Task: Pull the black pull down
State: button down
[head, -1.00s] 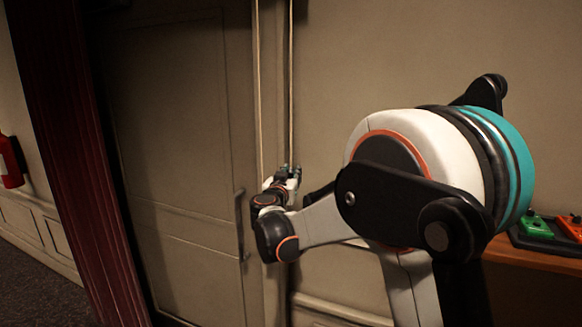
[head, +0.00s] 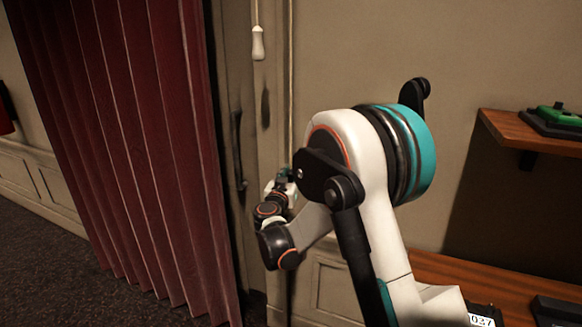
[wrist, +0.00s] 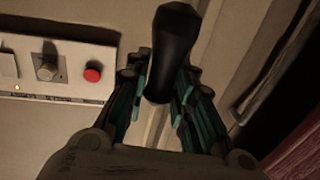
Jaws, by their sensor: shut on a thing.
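The black pull (wrist: 172,50) stands between the fingers of my gripper (wrist: 163,88) in the wrist view, and the fingers are shut on it. In the head view my gripper (head: 283,183) is low beside the wall, at the lower end of the right-hand cord (head: 291,90); the black pull cannot be made out there. A white pull (head: 258,43) hangs higher, on the left-hand cord, apart from my gripper. A dark mark below it looks like its shadow.
A red curtain (head: 140,150) covers most of the door at left; a door handle (head: 238,150) shows at its edge. A wall panel (wrist: 60,70) has a knob and a red button (wrist: 92,72). A wooden shelf (head: 500,130) with a green device is at right.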

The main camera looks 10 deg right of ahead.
notch_tip(320, 180, down, 7)
jog(key=b, duration=0.3)
jog(key=shift+r, duration=0.15)
jog(key=c, duration=1.5)
grip_release()
jog(key=shift+o, duration=0.2)
jog(key=shift+a+r, duration=0.1)
jog(key=v, duration=1.2)
